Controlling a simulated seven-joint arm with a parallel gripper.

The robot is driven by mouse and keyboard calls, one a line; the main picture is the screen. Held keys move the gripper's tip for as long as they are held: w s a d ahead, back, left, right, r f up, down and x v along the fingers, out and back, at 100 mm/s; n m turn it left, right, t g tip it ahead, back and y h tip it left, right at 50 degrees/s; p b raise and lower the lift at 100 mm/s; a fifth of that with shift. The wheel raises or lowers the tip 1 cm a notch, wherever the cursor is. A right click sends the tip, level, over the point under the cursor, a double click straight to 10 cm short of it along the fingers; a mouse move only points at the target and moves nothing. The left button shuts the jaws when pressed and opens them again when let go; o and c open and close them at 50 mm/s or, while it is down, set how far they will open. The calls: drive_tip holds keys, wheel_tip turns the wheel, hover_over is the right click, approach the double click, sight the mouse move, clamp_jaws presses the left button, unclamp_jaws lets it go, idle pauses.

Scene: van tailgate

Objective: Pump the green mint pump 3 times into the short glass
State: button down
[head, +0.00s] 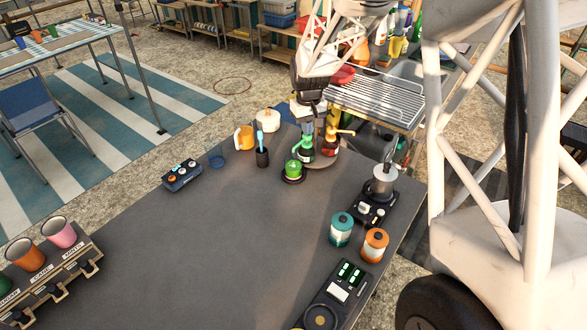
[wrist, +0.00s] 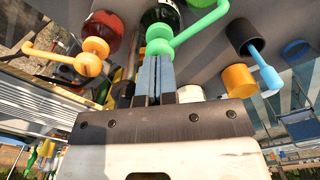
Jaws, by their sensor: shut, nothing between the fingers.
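The green mint pump (head: 303,146) stands on its dark green bottle at the back of the table, with its spout towards the front left. In the wrist view its green head (wrist: 160,47) shows right at my fingertips. My gripper (head: 308,132) points down over it with the fingers shut and empty; in the wrist view the shut fingertips (wrist: 155,58) touch or nearly touch the head. A small green vessel (head: 293,168), which may be the short glass, sits on a dark round base near the spout; its contents are unclear.
A red bottle with an orange pump (head: 333,134) stands close right of the mint pump. A dark cup with a blue spoon (head: 261,152) and an orange mug (head: 243,138) stand left. A metal pot (head: 383,182) and two canisters (head: 341,229) are right. The table's middle is clear.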

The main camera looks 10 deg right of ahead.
drive_tip(key=shift+f, duration=0.95)
drive_tip(key=shift+r, duration=1.8)
drive_tip(key=shift+r, duration=0.15)
drive_tip(key=shift+r, duration=1.9)
